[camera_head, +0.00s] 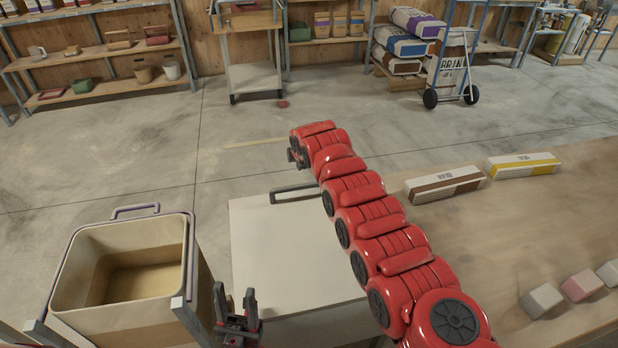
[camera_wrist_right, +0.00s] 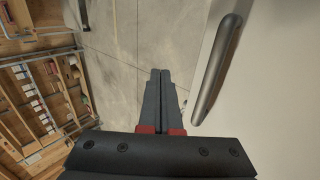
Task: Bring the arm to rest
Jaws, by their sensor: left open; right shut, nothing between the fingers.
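My left gripper (camera_head: 234,298) shows at the bottom of the head view, between the feed bin and the white cart top. Its two dark fingers stand apart with nothing between them. My red right arm reaches from the lower right across the white cart top, out toward the floor beyond. The right gripper is mostly hidden behind the arm's far end in the head view. In the right wrist view my right gripper (camera_wrist_right: 160,75) has its dark fingers together and empty, with the bare floor beyond and a grey handle bar (camera_wrist_right: 216,68) to the right.
A tan bin (camera_head: 78,270) with feed inside stands at left. The white cart top (camera_head: 262,240) is bare, with a dark handle (camera_head: 293,190). The wooden table (camera_head: 510,225) at right holds two striped boxes and several blocks. Shelves and a hand truck (camera_head: 455,75) stand far back.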

